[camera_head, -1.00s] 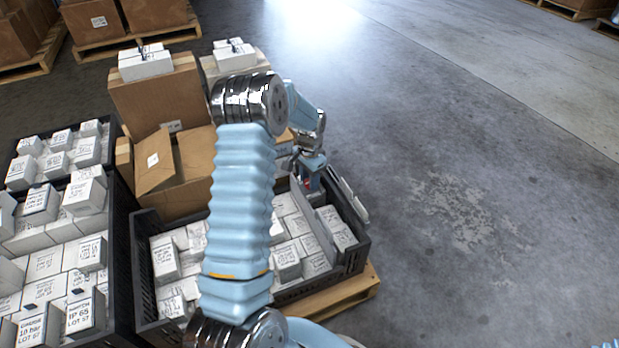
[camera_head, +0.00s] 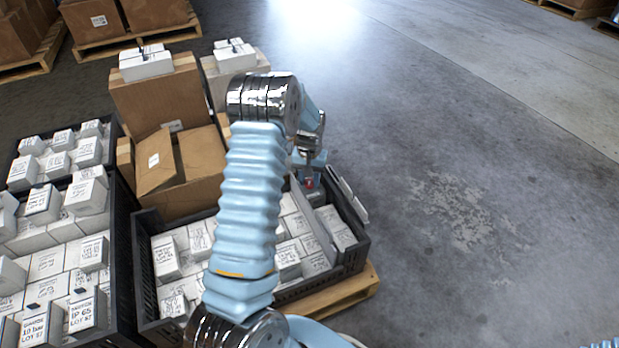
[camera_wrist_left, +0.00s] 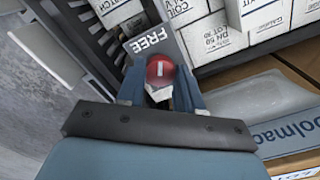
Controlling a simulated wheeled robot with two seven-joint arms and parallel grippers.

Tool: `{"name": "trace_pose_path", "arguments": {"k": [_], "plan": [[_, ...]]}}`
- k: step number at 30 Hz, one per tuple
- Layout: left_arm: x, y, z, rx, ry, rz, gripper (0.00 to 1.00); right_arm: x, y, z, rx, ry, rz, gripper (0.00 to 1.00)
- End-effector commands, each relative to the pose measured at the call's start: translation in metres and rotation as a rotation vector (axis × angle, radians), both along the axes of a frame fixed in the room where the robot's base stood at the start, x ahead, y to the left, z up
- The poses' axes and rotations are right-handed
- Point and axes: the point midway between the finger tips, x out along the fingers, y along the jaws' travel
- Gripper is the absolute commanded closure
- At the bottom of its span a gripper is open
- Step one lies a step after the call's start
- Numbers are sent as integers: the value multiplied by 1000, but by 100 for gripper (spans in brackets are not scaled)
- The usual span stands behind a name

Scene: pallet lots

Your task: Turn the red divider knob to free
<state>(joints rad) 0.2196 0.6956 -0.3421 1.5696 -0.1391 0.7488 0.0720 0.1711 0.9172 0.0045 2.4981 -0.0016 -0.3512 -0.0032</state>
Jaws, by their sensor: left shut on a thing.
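The red divider knob (camera_wrist_left: 159,71) shows in the left wrist view as a round red cap with a short white mark. The mark runs up and down the picture, roughly toward the word FREE on a dark grey plate (camera_wrist_left: 135,47) just beyond the knob. My left gripper (camera_wrist_left: 160,88) is shut on the knob, one blue finger on each side. My right gripper is not in view.
The divider stands in a black crate (camera_head: 354,262) of white boxes on a wooden pallet (camera_head: 340,298). Another crate of white boxes (camera_head: 124,240) stands at the left. Cardboard cartons (camera_head: 158,105) rise behind. The concrete floor at the right is clear.

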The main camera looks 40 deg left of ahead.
Motion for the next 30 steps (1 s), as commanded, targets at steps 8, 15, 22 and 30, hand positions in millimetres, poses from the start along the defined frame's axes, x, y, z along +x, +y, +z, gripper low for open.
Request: {"name": "trace_pose_path", "arguments": {"k": [8,15,22,30], "plan": [[1,0,0,0,-2,18,95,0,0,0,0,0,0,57],[1,0,0,0,-2,18,95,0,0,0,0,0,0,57],[0,0,0,0,-1,17,39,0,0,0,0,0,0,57],[1,0,3,0,-1,17,39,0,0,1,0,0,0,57]]}}
